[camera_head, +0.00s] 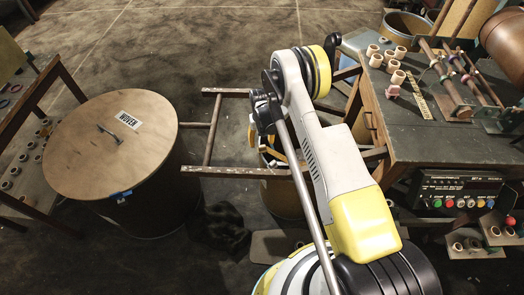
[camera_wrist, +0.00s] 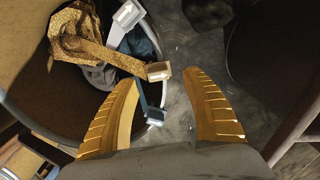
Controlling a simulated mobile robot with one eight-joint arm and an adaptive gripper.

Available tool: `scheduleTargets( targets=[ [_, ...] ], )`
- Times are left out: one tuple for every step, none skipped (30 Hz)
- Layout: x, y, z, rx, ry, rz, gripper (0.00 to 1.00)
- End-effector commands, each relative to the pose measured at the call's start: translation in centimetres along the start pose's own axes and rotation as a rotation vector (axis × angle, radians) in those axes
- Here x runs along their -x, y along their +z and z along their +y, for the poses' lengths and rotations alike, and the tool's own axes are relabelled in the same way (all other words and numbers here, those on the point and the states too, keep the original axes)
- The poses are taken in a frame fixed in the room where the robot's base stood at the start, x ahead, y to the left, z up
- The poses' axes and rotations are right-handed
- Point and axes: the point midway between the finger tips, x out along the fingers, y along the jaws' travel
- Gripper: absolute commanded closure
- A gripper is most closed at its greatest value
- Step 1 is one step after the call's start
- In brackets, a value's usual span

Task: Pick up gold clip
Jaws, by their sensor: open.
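The gold clip (camera_wrist: 158,72) is a small tan-gold block at the end of a glittery gold ribbon (camera_wrist: 100,48) in the wrist view. The ribbon hangs over the rim of a round bin (camera_wrist: 22,100). My gripper (camera_wrist: 162,78) is open, its two ribbed yellow fingers on either side of the clip in the picture. I see no contact with the clip, and its depth relative to the fingertips is hard to tell. In the head view my arm hides most of my gripper and the clip.
A white clip (camera_wrist: 128,14) and a blue ribbon's clip (camera_wrist: 154,117) lie close by; the blue one is near the left finger. A wooden frame (camera_head: 205,130), a lidded barrel (camera_head: 112,140) and a workbench (camera_head: 430,140) surround the bin. Open floor (camera_head: 190,45) lies behind.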

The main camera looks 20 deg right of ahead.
Motion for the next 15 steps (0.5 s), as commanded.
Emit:
scheduleTargets(
  targets=[
    [-1.1, 0.0, 0.1, -0.001, 0.0, 0.0, 0.44],
    [-1.6, 0.0, 0.2, -0.001, 0.0, 0.0, 0.44],
    [-2.4, -0.1, 0.3, -0.001, 0.0, 0.0, 0.44],
    [-2.9, -0.1, 0.4, -0.001, 0.0, 0.0, 0.44],
    [-3.4, -0.1, 0.3, 0.0, 0.0, 0.0, 0.44],
    [-3.9, -0.1, 0.3, 0.0, 0.0, 0.0, 0.44],
    [-4.2, -0.1, 0.3, 0.0, 0.0, 0.0, 0.44],
    [-4.4, -0.1, 0.3, 0.0, 0.0, 0.0, 0.44],
    [-4.5, -0.1, 0.3, 0.0, 0.0, 0.0, 0.44],
    [-4.5, -0.1, 0.3, 0.0, 0.0, 0.0, 0.44],
    [-4.4, -0.1, 0.3, 0.0, 0.0, 0.0, 0.44],
    [-4.3, -0.1, 0.3, 0.0, 0.0, 0.0, 0.44],
    [-4.3, -0.1, 0.3, 0.0, 0.0, 0.0, 0.44],
    [-4.3, -0.1, 0.3, 0.0, 0.0, 0.0, 0.44],
    [-4.3, -0.1, 0.3, 0.0, 0.0, 0.0, 0.49]
  ],
)
